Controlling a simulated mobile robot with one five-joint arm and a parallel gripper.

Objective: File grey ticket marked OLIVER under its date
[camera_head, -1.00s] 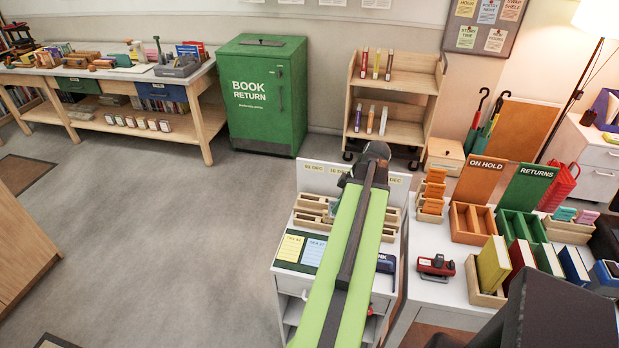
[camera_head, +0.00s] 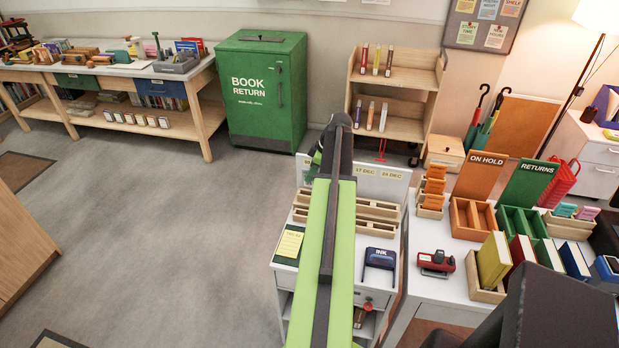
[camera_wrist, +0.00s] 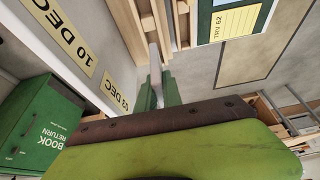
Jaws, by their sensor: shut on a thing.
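My gripper (camera_wrist: 160,92) is shut on a thin pale grey ticket (camera_wrist: 155,72), seen almost edge-on in the wrist view; no name on it can be read. The ticket is close to the label board (camera_wrist: 104,55), near the 03 DEC label (camera_wrist: 115,91); the 10 DEC label (camera_wrist: 67,44) is further along. In the head view my arm covers most of the gripper and the ticket. The wooden slotted rack (camera_head: 374,208) stands below the board's 17 DEC and 24 DEC labels; its left part is partly hidden. I cannot tell whether the ticket touches the rack.
A yellow card (camera_head: 290,243) lies on a dark green mat at the cabinet's front left. The right-hand desk holds a red stamp (camera_head: 436,262), trays and books. The green book return (camera_head: 262,90) stands behind, left.

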